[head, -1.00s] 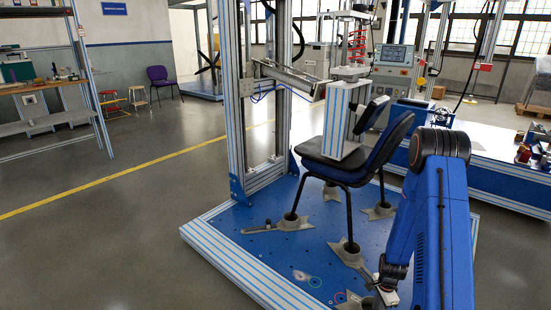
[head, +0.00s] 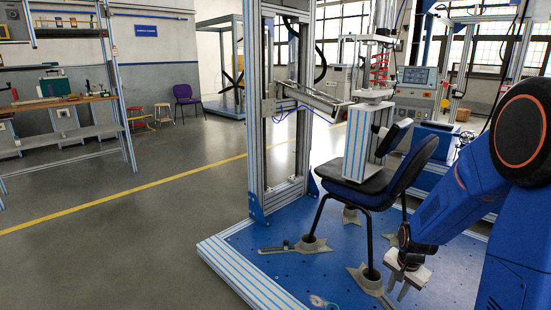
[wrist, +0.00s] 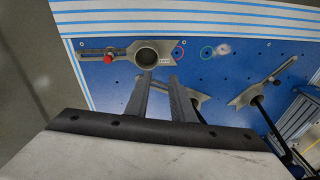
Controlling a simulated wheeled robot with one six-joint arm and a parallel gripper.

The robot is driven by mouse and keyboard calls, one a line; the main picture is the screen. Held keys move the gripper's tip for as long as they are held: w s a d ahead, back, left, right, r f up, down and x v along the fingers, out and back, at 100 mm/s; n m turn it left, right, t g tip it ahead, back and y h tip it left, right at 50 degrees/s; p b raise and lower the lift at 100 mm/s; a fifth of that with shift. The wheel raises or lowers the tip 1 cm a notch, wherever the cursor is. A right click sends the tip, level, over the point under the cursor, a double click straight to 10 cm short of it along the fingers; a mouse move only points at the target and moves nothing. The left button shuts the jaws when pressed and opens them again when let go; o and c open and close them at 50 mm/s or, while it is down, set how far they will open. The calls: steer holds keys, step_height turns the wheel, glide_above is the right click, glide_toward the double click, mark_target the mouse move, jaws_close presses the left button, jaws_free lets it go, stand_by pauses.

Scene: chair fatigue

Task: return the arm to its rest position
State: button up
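My gripper (head: 396,291) is in front of the blue test platform (head: 232,272), at the lower right of the head view. Its two grey fingers are apart, with nothing between them. In the wrist view the fingers (wrist: 159,78) point at the platform (wrist: 225,75), with a visible gap between them. My blue arm bends high at the right edge of the head view, and its forearm slopes down to the gripper. The chair (head: 362,192) stands on the platform to the left of my gripper, its legs in grey floor clamps (head: 368,280).
The wrist view shows a ring-shaped clamp (wrist: 148,57) with a red knob (wrist: 107,59). The metal test frame (head: 257,130) rises behind the chair, with a press block (head: 358,145) over the seat. Grey floor (head: 120,235) is open on the left.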

steer(key=s+a+r+n+t, duration=0.1)
steer(key=s+a+r+n, duration=0.2)
steer(key=s+r, duration=0.35)
steer(key=s+a+r+n, duration=0.2)
steer(key=s+a+r, duration=0.1)
steer(key=r, duration=0.6)
steer(key=s+a+r+n+t, duration=0.1)
steer(key=s+a+r+n, duration=0.1)
steer(key=s, duration=0.6)
steer(key=s+a+r+n, duration=0.2)
steer(key=s+r, duration=0.3)
steer(key=s, duration=0.3)
steer(key=shift+s+a+r+n+t, duration=0.2)
steer(key=shift+a+r+n+t, duration=0.15)
steer(key=shift+n, duration=0.45)
